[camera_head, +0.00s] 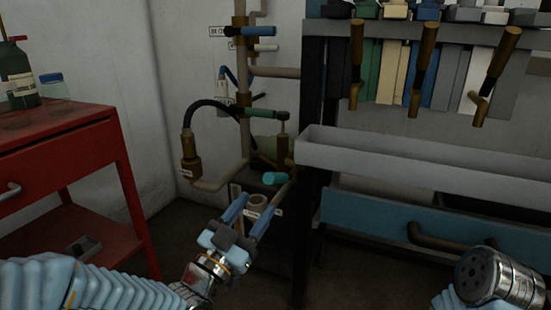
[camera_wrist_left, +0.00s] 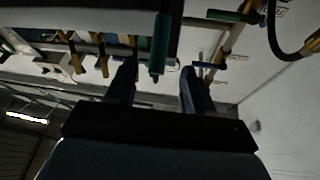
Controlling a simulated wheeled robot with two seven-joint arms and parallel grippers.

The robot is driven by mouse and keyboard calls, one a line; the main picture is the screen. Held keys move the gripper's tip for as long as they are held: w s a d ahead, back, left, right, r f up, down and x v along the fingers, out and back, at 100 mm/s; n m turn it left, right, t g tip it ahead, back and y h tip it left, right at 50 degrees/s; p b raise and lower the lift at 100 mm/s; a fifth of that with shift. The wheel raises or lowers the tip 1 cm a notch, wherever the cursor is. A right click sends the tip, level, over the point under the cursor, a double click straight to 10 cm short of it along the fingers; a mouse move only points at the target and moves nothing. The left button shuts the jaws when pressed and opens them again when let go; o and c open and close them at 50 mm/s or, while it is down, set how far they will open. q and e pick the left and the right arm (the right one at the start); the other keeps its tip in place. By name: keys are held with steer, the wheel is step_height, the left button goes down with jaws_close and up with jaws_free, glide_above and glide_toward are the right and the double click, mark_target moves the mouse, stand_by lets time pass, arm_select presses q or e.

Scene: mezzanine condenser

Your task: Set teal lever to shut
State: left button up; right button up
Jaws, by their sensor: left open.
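The teal lever (camera_head: 275,179) is a short, thick handle on the pipework, low beside the rack's left post in the head view. It also shows as a dark teal bar (camera_wrist_left: 160,45) in the left wrist view, pointing toward the gap between my fingers. My left gripper (camera_head: 262,198) is open, its two blue fingers reaching up toward the lever from below. In the left wrist view its fingertips (camera_wrist_left: 157,70) stand on either side of the lever's end, with no clear contact. The lever's pivot is partly hidden. My right arm shows at bottom right, without visible fingers.
A green-sleeved handle (camera_head: 255,112), a blue handle (camera_head: 265,31) and a black hose (camera_head: 206,106) sit higher on the pipes. A grey trough (camera_head: 420,174) and blue drawer (camera_head: 390,221) stand right. A red cart (camera_head: 60,150) with bottles stands left.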

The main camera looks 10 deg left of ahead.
mark_target(277, 177)
arm_select(q)
steer(key=p+x, duration=0.4)
steer(key=x, duration=0.5)
steer(key=shift+w+d, duration=0.15)
steer(key=shift+w, duration=0.05)
jaws_close()
